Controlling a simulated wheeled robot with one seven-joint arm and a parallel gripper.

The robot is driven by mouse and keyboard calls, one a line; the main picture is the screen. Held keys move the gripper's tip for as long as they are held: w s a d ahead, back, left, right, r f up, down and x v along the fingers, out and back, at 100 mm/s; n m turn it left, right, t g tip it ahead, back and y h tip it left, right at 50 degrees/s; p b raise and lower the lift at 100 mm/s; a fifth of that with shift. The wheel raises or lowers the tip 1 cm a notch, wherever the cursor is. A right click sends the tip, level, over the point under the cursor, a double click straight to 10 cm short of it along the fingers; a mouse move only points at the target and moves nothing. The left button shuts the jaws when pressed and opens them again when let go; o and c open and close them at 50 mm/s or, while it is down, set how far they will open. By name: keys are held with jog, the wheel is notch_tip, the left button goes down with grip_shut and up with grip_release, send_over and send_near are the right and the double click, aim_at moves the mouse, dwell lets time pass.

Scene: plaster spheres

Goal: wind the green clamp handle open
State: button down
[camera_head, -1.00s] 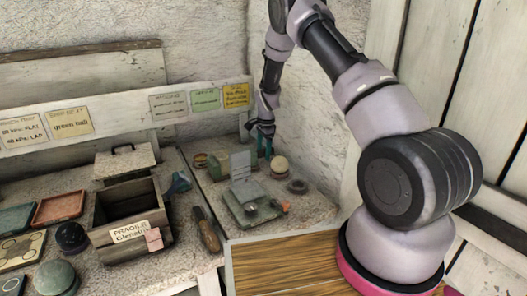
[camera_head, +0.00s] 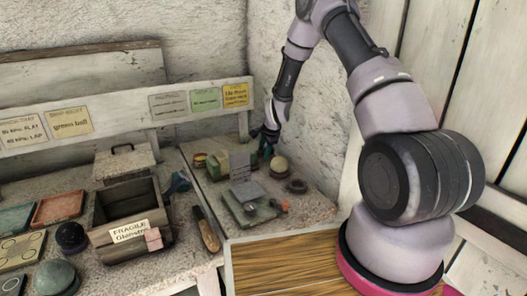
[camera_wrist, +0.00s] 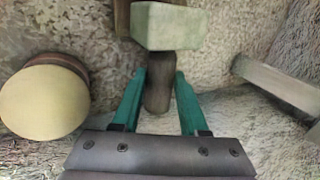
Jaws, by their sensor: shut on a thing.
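The pale green clamp block (camera_wrist: 168,26) is at the top of the wrist view. A dark, rounded handle (camera_wrist: 158,88) sticks out below it, towards my palm. My gripper (camera_wrist: 160,80) has its two green fingers on either side of this handle and is shut on it. In the head view my gripper (camera_head: 266,148) is low at the back right of the stone-topped bench, just right of the green clamp (camera_head: 214,163). The handle is too small and covered to make out in the head view.
A pale round-topped piece (camera_head: 279,164) on a darker base stands right beside my gripper; it also shows in the wrist view (camera_wrist: 42,100). A dark ring (camera_head: 297,186) and a grey-green fixture (camera_head: 250,205) lie in front. The rough wall is close behind.

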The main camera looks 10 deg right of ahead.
jog(key=shift+s+f+t, duration=0.1)
jog(key=shift+s+t, duration=0.05)
jog(key=shift+t, duration=0.35)
jog(key=shift+c, duration=2.2)
grip_release()
jog(key=v, duration=1.1)
jog(key=shift+d, duration=0.15)
jog(key=shift+f, duration=0.1)
